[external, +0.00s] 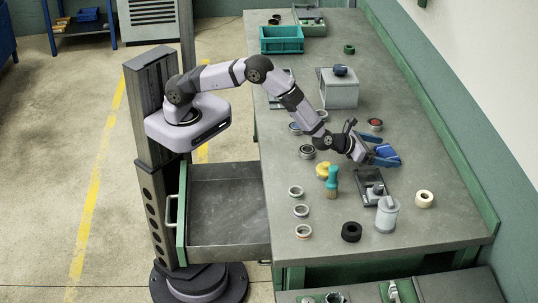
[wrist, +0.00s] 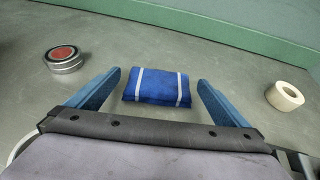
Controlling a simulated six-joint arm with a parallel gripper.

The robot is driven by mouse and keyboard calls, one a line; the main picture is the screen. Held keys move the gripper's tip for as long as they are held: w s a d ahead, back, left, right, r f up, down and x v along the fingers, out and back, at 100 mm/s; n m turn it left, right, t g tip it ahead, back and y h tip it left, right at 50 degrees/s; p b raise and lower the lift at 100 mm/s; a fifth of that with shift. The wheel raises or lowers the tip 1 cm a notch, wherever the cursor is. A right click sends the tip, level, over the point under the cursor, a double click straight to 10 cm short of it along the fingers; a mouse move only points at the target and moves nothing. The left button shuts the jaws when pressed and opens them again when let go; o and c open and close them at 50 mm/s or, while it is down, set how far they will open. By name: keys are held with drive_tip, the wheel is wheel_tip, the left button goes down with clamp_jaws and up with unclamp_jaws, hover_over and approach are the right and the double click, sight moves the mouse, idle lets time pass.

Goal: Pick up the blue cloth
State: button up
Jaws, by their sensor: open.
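The blue cloth (wrist: 157,86) is folded into a flat rectangle with two pale stripes and lies on the workbench. In the external view the cloth (external: 387,151) is partly hidden by my gripper (external: 384,156). In the wrist view my gripper (wrist: 163,95) is open, with one blue finger on each side of the cloth. There is a gap between the cloth and each finger, and nothing is held. I cannot tell how high the fingertips are above the bench.
A round tin with a red top (wrist: 64,59) is to the left and a cream tape roll (wrist: 285,96) to the right. A grey vise-like fixture (external: 372,187), a grey canister (external: 387,214) and a brush (external: 332,182) stand nearby. A green ledge (wrist: 240,35) runs behind.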

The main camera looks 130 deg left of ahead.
sight(385, 152)
drive_tip(key=shift+w+a+f, duration=0.2)
drive_tip(key=shift+w+a, duration=0.05)
drive_tip(key=shift+a, duration=0.15)
drive_tip(key=c, duration=0.9)
wheel_tip(385, 152, up, 10)
drive_tip(key=shift+b, duration=1)
